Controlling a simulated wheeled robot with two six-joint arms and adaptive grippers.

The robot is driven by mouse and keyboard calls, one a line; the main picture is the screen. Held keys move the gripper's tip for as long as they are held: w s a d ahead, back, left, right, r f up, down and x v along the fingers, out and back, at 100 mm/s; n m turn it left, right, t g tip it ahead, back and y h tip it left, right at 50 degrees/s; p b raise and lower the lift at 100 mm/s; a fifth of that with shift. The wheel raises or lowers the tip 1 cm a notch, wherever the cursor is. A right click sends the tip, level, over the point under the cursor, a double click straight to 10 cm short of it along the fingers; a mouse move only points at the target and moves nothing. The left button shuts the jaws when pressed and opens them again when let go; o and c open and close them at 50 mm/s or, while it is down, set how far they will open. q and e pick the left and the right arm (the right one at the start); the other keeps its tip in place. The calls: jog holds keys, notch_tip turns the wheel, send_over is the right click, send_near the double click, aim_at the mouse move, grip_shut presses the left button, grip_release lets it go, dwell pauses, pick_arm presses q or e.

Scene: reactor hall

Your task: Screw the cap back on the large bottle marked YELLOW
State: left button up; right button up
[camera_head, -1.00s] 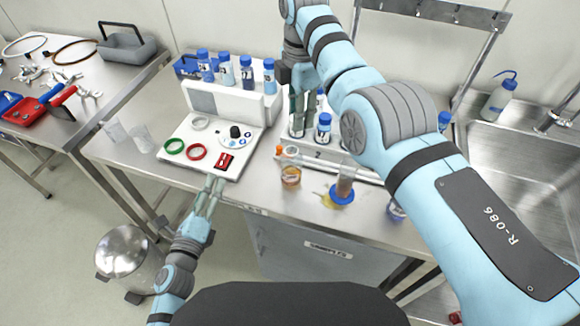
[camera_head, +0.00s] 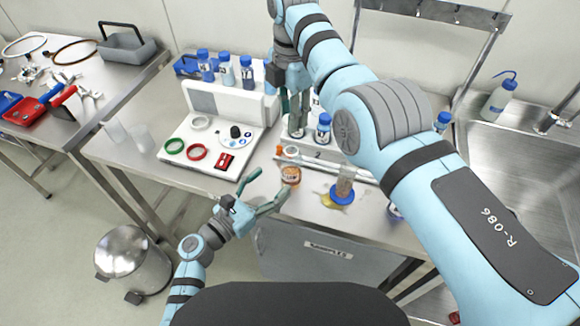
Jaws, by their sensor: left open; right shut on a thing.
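Several blue-capped bottles are in view, and I cannot read YELLOW on any of them. Three stand at the white rack, one of them here (camera_head: 247,73); another (camera_head: 324,131) stands right of my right gripper. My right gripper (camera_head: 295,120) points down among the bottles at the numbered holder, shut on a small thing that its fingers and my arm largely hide. My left gripper (camera_head: 270,183) is open and empty at the table's front edge. Its spread fingers are close to a small amber jar (camera_head: 290,175) with a pale label. I cannot make out a loose cap.
A white board (camera_head: 225,133) holds green and red rings and a red block. A cylinder of brown contents (camera_head: 345,180) stands on a blue base (camera_head: 341,196) beside a yellow spill. A sink lies right; a metal bin (camera_head: 121,252) stands on the floor.

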aim_at(284, 171)
pick_arm(q)
jog(key=x, duration=0.8)
jog(key=shift+d, duration=0.1)
jog(key=shift+c, duration=0.6)
grip_shut()
pick_arm(e)
jog(key=shift+w+f, duration=0.1)
jog(key=shift+f, duration=2.4)
